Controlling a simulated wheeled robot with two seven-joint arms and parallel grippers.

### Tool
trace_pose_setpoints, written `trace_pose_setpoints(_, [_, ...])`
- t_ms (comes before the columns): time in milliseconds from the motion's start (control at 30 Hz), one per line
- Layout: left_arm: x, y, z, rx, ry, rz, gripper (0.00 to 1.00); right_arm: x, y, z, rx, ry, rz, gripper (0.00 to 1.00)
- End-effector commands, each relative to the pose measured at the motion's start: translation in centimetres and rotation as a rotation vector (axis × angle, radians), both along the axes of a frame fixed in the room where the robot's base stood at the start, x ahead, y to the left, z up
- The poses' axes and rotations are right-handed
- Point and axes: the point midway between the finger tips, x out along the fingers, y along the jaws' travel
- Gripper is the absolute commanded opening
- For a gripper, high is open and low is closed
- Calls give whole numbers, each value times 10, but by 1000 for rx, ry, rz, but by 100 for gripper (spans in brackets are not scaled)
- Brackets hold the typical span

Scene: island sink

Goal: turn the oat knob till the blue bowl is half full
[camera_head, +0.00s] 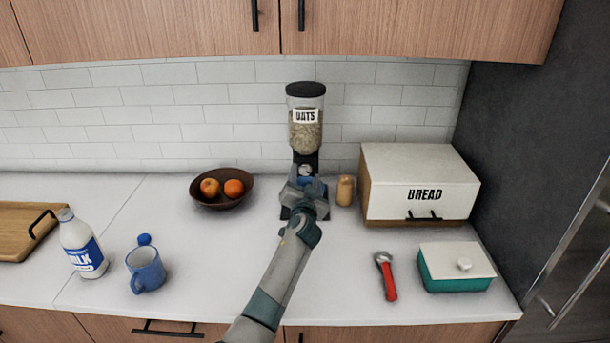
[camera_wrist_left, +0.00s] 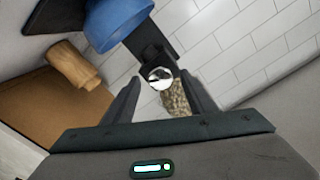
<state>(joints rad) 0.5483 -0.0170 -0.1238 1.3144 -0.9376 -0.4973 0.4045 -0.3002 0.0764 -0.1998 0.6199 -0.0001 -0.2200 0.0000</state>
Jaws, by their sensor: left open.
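The oat dispenser (camera_head: 306,133), a clear hopper with a black lid and an "OATS" label, stands against the back wall. Its round silver knob (camera_head: 305,170) shows just above my left gripper (camera_head: 304,180). The blue bowl (camera_head: 317,187) is under the dispenser, mostly hidden by my gripper. In the left wrist view the knob (camera_wrist_left: 160,77) appears between the tips of my open left fingers (camera_wrist_left: 160,82); I cannot tell if they touch it. The blue bowl (camera_wrist_left: 117,22) also shows there, but its fill level is not visible. My right gripper is not in view.
A wooden shaker (camera_head: 345,190) and the bread box (camera_head: 419,185) stand right of the dispenser. A fruit bowl (camera_head: 221,203) is to the left. A milk bottle (camera_head: 80,245), blue mug (camera_head: 147,271), red-handled tool (camera_head: 387,277) and teal box (camera_head: 455,276) are nearer the front.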

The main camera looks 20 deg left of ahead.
Motion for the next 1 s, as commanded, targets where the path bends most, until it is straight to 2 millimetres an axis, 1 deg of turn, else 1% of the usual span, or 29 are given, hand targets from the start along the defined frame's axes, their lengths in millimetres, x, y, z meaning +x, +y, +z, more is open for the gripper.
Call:
trace_pose_setpoints(133, [5,1,0,-1,0,-1,51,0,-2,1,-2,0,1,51])
trace_pose_setpoints(433, [5,2,0,-1,0,-1,51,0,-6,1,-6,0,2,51])
trace_pose_setpoints(467, [5,2,0,-1,0,-1,44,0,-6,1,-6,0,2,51])
trace_pose_setpoints(500, [5,2,0,-1,0,-1,34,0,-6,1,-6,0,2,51])
trace_pose_setpoints(567, [5,2,0,-1,0,-1,20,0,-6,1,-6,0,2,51])
trace_pose_setpoints(600, [5,2,0,-1,0,-1,10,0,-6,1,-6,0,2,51])
trace_pose_setpoints(1000, [5,2,-1,33,10,-1,10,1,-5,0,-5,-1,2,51])
